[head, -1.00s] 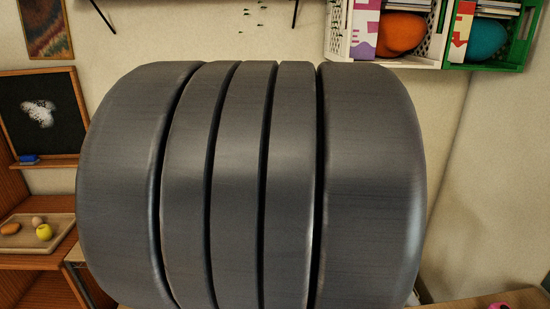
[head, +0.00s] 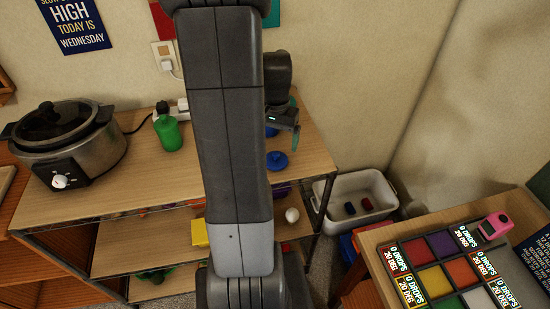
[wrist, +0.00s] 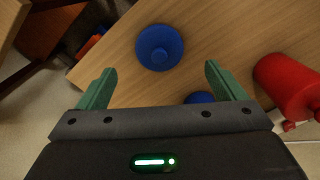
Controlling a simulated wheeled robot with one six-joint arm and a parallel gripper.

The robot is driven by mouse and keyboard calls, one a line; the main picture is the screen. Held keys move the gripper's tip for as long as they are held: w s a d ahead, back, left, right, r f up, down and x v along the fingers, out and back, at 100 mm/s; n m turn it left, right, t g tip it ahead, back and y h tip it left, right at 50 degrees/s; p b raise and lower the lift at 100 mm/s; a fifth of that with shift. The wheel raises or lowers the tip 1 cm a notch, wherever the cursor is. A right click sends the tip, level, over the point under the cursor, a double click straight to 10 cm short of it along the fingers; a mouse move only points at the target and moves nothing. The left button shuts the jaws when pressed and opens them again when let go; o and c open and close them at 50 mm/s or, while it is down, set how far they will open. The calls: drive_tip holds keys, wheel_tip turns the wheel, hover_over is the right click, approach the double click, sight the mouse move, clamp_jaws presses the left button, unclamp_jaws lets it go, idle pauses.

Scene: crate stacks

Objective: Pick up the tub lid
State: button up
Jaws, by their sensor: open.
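A round blue lid (head: 277,160) with a raised centre, which looks like the tub lid, lies on the wooden table near its right end. In the wrist view the lid (wrist: 160,47) lies flat on the wood, ahead of and roughly centred between the green fingers. My gripper (wrist: 160,69) is open and empty, pointing down at the table; the gap to the lid is hard to judge. In the head view my gripper (head: 284,120) is above the table behind the lid, partly hidden by my arm. A second blue thing (wrist: 200,97) shows partly behind the gripper body.
A red cylindrical thing (wrist: 288,86) stands close to the right finger. A green bottle (head: 168,130) and a slow cooker (head: 62,138) stand on the table's left. A white bin (head: 378,184) is beyond the table's right edge. A tray of coloured squares (head: 413,252) is at front right.

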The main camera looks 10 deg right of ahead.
sight(276, 153)
drive_tip(key=shift+f+p, duration=0.6)
drive_tip(key=shift+f, duration=3)
drive_tip(key=c, duration=1.1)
